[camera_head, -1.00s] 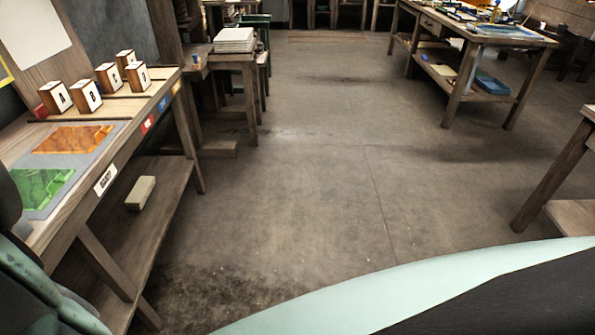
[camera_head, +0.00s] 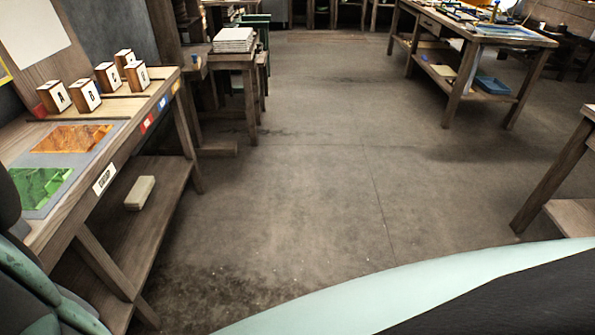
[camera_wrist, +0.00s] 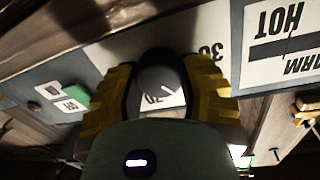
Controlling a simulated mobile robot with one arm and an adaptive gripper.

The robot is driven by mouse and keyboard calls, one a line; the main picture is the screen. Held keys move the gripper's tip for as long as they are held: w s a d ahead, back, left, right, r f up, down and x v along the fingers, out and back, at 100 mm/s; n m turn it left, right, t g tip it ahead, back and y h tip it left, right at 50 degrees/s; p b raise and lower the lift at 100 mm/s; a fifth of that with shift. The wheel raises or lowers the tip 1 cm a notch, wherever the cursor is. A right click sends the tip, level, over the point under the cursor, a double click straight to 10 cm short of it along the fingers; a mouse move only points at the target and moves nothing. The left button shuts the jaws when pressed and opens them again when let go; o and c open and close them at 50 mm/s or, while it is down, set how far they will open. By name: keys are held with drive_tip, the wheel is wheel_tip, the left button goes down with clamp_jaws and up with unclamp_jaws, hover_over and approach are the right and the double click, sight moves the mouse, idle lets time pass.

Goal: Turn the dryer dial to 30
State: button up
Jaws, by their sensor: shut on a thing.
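A dark round dial (camera_wrist: 158,83) shows in the middle of the wrist view, on a light panel. My gripper (camera_wrist: 161,66) is shut on it, with one yellow finger on each side. A thin white mark shows on the dial's lower right. An upside-down number that looks like 30 (camera_wrist: 209,55) is printed to the upper right of the dial, partly hidden by a finger. Another number, likely 20 (camera_wrist: 158,98), shows between the fingers. My gripper and the dial are out of the head view.
Upside-down HOT and WARM labels (camera_wrist: 279,20) are at the right of the wrist view. In the head view, a bench (camera_head: 100,145) with several lettered blocks (camera_head: 89,95) stands at left. The middle floor is clear.

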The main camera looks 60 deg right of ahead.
drive_tip(key=n+b, duration=0.1)
drive_tip(key=n, duration=0.2)
drive_tip(key=n+b, duration=0.2)
drive_tip(key=n, duration=0.1)
drive_tip(key=shift+a+f+b, duration=0.1)
drive_tip(key=shift+f+b, duration=0.1)
drive_tip(key=shift+b, duration=0.1)
drive_tip(key=n+y+b, duration=0.1)
drive_tip(key=n+b, duration=0.2)
drive_tip(key=n, duration=0.2)
drive_tip(key=shift+r+n, duration=0.1)
drive_tip(key=shift+n, duration=0.3)
drive_tip(key=o, duration=1)
drive_tip(key=shift+a, duration=0.1)
drive_tip(key=shift+o, duration=1.1)
